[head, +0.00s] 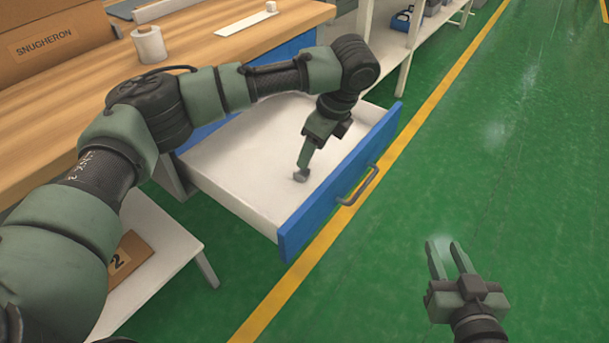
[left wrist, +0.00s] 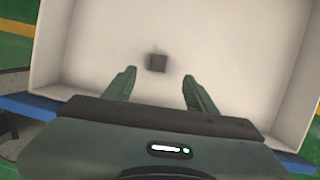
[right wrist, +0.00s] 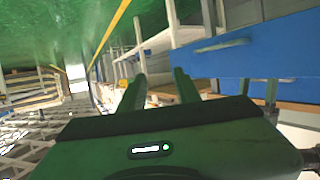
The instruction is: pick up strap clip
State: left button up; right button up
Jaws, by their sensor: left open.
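The strap clip (head: 301,175) is a small grey piece lying on the white floor of the open drawer. In the left wrist view the clip (left wrist: 157,63) is a dark square just beyond and between the fingertips. My left gripper (head: 304,164) reaches down into the drawer, right at the clip. Its fingers (left wrist: 160,82) are open with a wide gap, and nothing is between them. My right gripper (head: 447,250) hangs open and empty over the green floor, well to the right of the drawer.
The drawer (head: 235,185) has low white walls and a blue front (head: 340,185) with a grey handle. A wooden worktop (head: 200,50) above it bears a white roll (head: 149,45) and a cardboard box (head: 55,40). Open green floor (head: 480,130) lies to the right.

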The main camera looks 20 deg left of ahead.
aim_at(303, 175)
pick_arm(q)
jog(key=x, duration=0.2)
jog(key=shift+a+f+b, duration=0.1)
jog(key=shift+f+b, duration=0.15)
jog(key=shift+b, duration=0.15)
jog(key=b+x, duration=0.2)
jog(key=x, duration=0.2)
jog(key=shift+s+a+f, duration=0.1)
jog(key=shift+a+f, duration=0.1)
grip_shut()
pick_arm(e)
notch_tip(303, 175, up, 15)
jog(key=a+t+y, duration=0.2)
jog(key=t+y, duration=0.1)
jog(key=t, duration=0.5)
jog(key=shift+s+t, duration=0.3)
jog(key=shift+t, duration=0.1)
